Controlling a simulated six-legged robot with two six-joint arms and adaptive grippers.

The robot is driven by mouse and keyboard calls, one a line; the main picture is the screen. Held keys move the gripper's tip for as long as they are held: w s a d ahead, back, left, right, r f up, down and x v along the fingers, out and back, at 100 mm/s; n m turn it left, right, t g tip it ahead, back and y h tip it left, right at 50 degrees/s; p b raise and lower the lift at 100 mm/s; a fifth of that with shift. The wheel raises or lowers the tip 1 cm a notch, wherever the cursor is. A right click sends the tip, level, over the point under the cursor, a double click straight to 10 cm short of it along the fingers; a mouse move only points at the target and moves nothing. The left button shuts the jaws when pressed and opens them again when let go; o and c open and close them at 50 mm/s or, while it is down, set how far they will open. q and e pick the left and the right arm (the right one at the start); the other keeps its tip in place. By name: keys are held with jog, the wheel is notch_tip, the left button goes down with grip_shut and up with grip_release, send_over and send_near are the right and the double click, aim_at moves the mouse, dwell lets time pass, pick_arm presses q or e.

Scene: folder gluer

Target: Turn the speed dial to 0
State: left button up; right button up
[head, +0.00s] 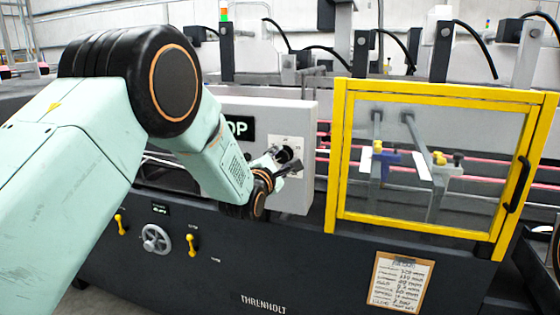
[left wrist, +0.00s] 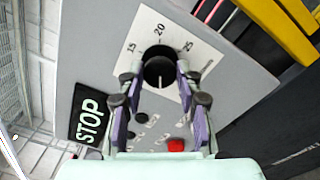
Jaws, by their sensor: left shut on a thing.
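The black speed dial (left wrist: 159,68) sits on a white scale plate (left wrist: 205,62) on a grey control box. The numbers 15, 20 and 25 show around its upper side in the left wrist view; the rest of the scale is hidden or unreadable. A pale mark shows on the lower part of the dial. My left gripper (left wrist: 157,80) is shut on the dial, one purple-sided finger on each side. In the head view my left gripper (head: 283,160) reaches the box front and partly covers the dial. My right gripper is not in view.
The grey control box (head: 297,196) carries a black STOP sign (left wrist: 88,115), with a red button (left wrist: 176,145) and small black knobs below the dial. A yellow-framed guard door (head: 335,180) stands to the right. A handwheel (head: 155,239) and yellow levers are lower left.

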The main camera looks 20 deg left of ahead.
pick_arm(q)
jog(key=shift+f, duration=0.15)
jog(key=o, duration=1.1)
jog(key=shift+o, duration=0.2)
jog(key=shift+s, duration=0.1)
jog(key=s, duration=1.2)
jog(key=shift+a, duration=0.2)
jog(key=shift+w, duration=0.1)
